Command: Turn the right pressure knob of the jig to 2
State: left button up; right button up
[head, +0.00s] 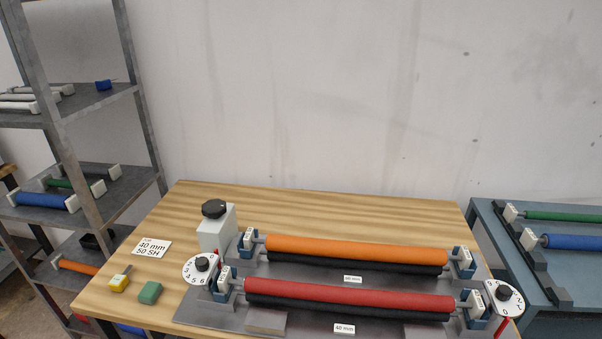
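The jig has a grey metal base (205,312) on the wooden table. It carries an orange roller (355,250) at the back and a red roller (350,293) in front, each above a black roller. The right pressure knob (503,293) is black, on a white numbered dial (512,304) at the jig's right end. Its setting is too small to read surely. A similar left knob (202,263) sits on a white dial at the left end. Neither of my grippers is in view.
A grey block with a black knob (214,208) stands behind the left dial. A "40 mm 50 SH" card (151,248), a yellow block (119,283) and a green block (149,292) lie at left. A roller shelf (95,105) stands left, a blue-grey bench (540,203) right.

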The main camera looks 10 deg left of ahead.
aim_at(505, 300)
jog(key=k+l+z, duration=0.15)
jog(key=k+z, duration=0.25)
jog(key=k+l+z, duration=0.2)
jog(key=z, duration=0.15)
jog(key=k+l+z, duration=0.25)
jog(key=z, duration=0.15)
jog(key=l, duration=0.1)
